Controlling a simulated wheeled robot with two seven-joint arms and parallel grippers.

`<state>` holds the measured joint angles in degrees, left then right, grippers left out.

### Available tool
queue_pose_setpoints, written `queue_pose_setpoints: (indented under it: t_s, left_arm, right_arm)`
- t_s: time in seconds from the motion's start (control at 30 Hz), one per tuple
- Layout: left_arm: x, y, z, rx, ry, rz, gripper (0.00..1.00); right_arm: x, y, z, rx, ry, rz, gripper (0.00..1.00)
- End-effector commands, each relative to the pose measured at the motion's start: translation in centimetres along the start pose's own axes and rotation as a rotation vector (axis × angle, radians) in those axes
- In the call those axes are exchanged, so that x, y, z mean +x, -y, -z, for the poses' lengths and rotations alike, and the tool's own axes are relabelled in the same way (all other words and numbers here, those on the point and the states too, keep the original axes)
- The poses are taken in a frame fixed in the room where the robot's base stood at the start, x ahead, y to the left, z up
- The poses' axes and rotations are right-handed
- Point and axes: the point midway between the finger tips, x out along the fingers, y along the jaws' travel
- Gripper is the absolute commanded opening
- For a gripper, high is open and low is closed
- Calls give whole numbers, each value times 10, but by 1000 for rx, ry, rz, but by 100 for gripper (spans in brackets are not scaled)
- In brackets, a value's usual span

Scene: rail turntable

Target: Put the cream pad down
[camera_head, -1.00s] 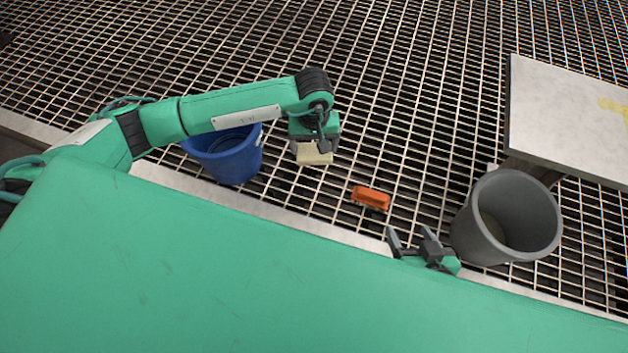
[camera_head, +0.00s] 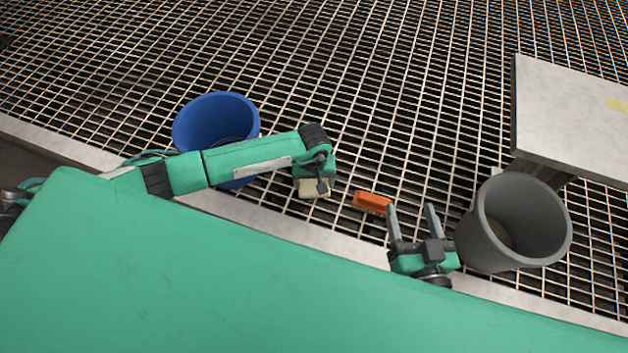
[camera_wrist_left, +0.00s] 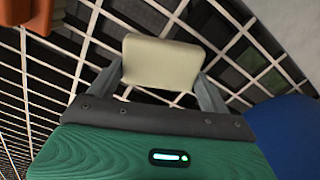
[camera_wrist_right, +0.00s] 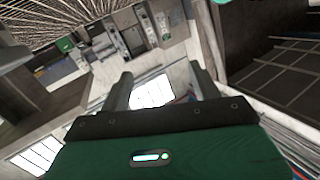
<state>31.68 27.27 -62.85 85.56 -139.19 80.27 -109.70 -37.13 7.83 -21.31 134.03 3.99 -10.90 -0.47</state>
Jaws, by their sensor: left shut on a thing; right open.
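The cream pad (camera_head: 312,188) is held between the fingers of my left gripper (camera_head: 320,186), over the metal grating just left of the orange brush-like block (camera_head: 372,202). In the left wrist view the cream pad (camera_wrist_left: 162,62) sits between both fingers, with grating behind it. I cannot tell whether its underside touches the grating. My right gripper (camera_head: 413,212) is open and empty, right of the orange block and left of the grey bucket. In the right wrist view nothing is between its fingers (camera_wrist_right: 160,90).
A blue bucket (camera_head: 215,118) stands behind my left forearm. A grey bucket (camera_head: 480,235) stands at the right, beside a raised pale slab (camera_head: 570,120). The orange block is close to the pad's right side. The grating behind the pad is clear.

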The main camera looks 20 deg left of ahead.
Motion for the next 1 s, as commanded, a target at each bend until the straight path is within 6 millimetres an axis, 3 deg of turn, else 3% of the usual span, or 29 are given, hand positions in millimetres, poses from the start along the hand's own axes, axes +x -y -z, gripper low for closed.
queue_pose_setpoints:
  t_s: [0.57,0.6,0.7,1.0]
  left_arm:
    - [2,0,0,0,-1,-1,63]
    - [2,0,0,0,-1,-1,83]
    - [2,0,0,0,-1,-1,100]
    - [0,0,0,0,-1,-1,100]
  right_arm:
    - [2,-2,9,-6,-47,-2,63]
    - [2,-2,11,-7,-54,-2,63]
    - [2,-2,12,-7,-58,-2,63]
    - [2,-2,12,-6,-49,-2,63]
